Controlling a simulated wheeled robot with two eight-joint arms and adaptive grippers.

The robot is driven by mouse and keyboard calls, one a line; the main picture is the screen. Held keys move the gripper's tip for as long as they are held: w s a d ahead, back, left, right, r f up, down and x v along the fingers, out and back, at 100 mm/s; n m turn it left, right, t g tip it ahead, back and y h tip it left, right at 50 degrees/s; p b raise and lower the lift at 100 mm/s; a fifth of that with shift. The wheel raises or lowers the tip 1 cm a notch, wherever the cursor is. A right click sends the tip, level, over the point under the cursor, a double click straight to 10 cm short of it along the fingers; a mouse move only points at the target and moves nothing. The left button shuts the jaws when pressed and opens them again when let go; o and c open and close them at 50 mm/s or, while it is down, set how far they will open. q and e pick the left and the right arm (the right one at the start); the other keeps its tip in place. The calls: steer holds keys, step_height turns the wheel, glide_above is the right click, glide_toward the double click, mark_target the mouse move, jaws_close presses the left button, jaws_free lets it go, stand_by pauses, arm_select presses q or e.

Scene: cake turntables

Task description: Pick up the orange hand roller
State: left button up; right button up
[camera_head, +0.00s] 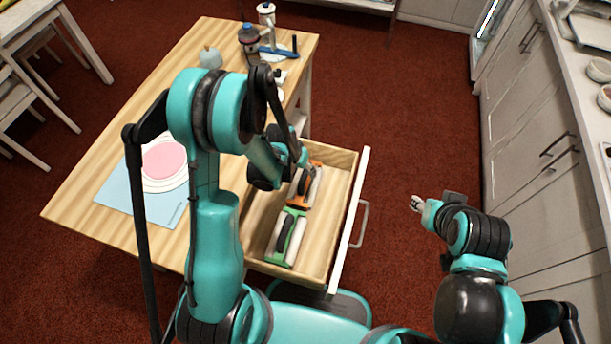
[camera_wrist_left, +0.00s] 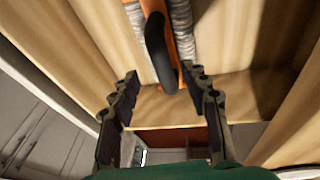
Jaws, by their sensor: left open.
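The orange hand roller (camera_head: 309,190) lies in the open drawer, with a dark handle and pale roller parts. In the left wrist view, the orange roller (camera_wrist_left: 184,42) has a black handle between two grey ribbed cylinders. My left gripper (camera_head: 298,160) is over the drawer at the roller's far end and partly covers it. In the wrist view its jaws (camera_wrist_left: 162,80) are apart, with the black handle's end showing between the fingertips. Nothing is gripped. A green hand roller (camera_head: 287,238) lies nearer in the same drawer. My right gripper (camera_head: 418,203) is right of the drawer, too small to read.
The drawer front (camera_head: 345,225) with its handle stands out to the right. The wooden table (camera_head: 110,165) holds a blue mat with a pink-topped round, and bottles and tools at the back. A counter (camera_head: 575,90) runs along the right. Red floor lies between.

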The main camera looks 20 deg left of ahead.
mark_target(304, 173)
arm_select(q)
steer(key=x, duration=0.1)
steer(key=b+x, duration=0.1)
steer(key=x, duration=0.1)
steer(key=b+x, duration=0.1)
steer(key=x, duration=0.1)
steer(key=shift+w+a+f, duration=0.15)
steer(key=shift+w+f, duration=0.05)
steer(key=shift+w, duration=0.15)
steer(key=shift+r, duration=0.1)
jaws_close()
